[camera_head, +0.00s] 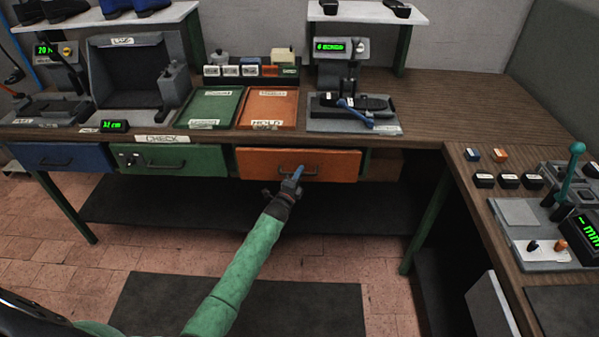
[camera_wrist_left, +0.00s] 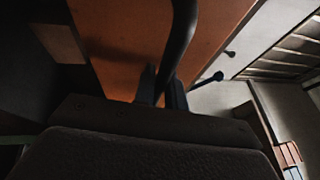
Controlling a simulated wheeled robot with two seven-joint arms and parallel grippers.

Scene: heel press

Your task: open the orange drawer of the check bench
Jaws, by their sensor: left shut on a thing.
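The orange drawer (camera_head: 256,164) is in the front of the check bench (camera_head: 162,139), right of the green drawer. My right gripper is not in view.
A blue drawer (camera_head: 62,156) and a green drawer (camera_head: 180,160) sit to the left. A green tray (camera_head: 211,106) and an orange tray (camera_head: 269,107) lie on the bench top. A side bench (camera_head: 500,235) stands at right. The floor before the drawer is clear.

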